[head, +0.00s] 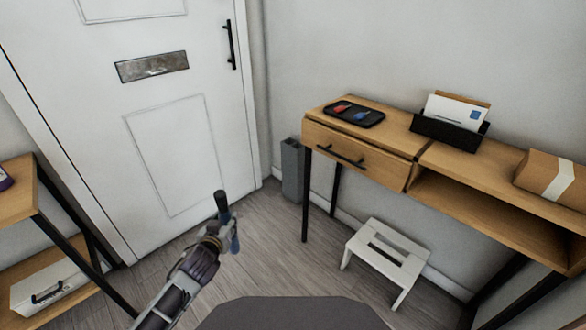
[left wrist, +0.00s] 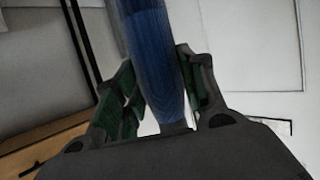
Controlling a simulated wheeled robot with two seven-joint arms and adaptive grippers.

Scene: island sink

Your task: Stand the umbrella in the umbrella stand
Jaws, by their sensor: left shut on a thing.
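My left gripper (head: 224,229) is shut on the umbrella (head: 220,201) and holds it above the floor in front of the door. In the head view a dark end sticks up above the fingers and a bit of blue shows beside them. In the left wrist view the blue umbrella (left wrist: 155,50) runs between the two fingers; its far end is cut off. A tall grey box with an open top, seemingly the umbrella stand (head: 292,172), stands against the wall, right of the gripper and left of the console table. My right gripper is not in view.
The wooden console table (head: 352,147) carries a black tray (head: 354,115), a letter holder (head: 448,128) and a parcel (head: 556,178). A white step stool (head: 386,258) stands below it. A shelf (head: 18,205) is at left. Floor between gripper and stand looks clear.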

